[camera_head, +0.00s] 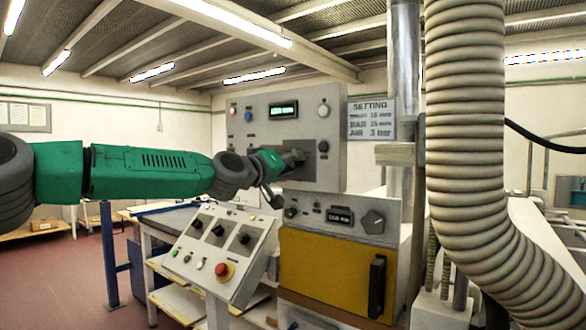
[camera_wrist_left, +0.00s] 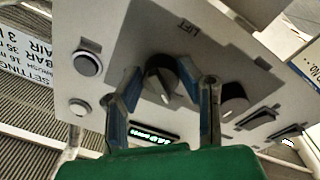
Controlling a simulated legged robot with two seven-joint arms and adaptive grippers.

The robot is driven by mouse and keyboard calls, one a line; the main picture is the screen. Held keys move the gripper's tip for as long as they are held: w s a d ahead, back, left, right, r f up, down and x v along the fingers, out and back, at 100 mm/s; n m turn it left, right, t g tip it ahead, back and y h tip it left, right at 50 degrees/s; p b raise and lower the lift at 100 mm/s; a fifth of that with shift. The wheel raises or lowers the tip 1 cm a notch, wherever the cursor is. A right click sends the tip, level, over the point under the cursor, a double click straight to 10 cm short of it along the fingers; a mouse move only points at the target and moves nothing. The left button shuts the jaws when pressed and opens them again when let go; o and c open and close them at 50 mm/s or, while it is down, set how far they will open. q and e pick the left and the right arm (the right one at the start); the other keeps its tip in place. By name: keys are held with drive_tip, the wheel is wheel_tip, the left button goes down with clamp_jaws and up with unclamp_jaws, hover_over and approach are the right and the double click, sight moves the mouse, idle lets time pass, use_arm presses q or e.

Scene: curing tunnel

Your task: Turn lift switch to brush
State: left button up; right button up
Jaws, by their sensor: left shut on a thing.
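The lift switch (camera_wrist_left: 161,77) is a round dark knob with a lighter pointer face, on the grey upper control panel (camera_head: 264,135). In the left wrist view the panel appears turned over, with the word LIFT printed beyond the knob. My left gripper (camera_head: 294,158) is at the panel's lower right part. In the left wrist view its two fingers (camera_wrist_left: 168,84) stand one on each side of the knob, shut on it. In the head view the gripper hides the knob. No brush marking can be read. My right gripper is not in view.
A black knob (camera_head: 323,147) and a white button (camera_head: 323,110) sit right of my gripper. Below are a sloped switch box (camera_head: 215,250) with a red stop button (camera_head: 223,270) and a yellow door (camera_head: 325,275). A ribbed hose (camera_head: 465,130) stands at right.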

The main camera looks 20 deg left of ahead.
use_arm(q)
drive_tip(key=shift+a+r+n, duration=0.25)
drive_tip(key=shift+r+n, duration=0.15)
drive_tip(key=shift+n, duration=0.1)
drive_tip(key=o, duration=1.1)
drive_tip(key=shift+o, duration=0.2)
drive_tip(key=shift+f, duration=0.2)
drive_tip(key=shift+f, duration=0.1)
drive_tip(key=v, duration=1.2)
drive_tip(key=shift+w, duration=0.15)
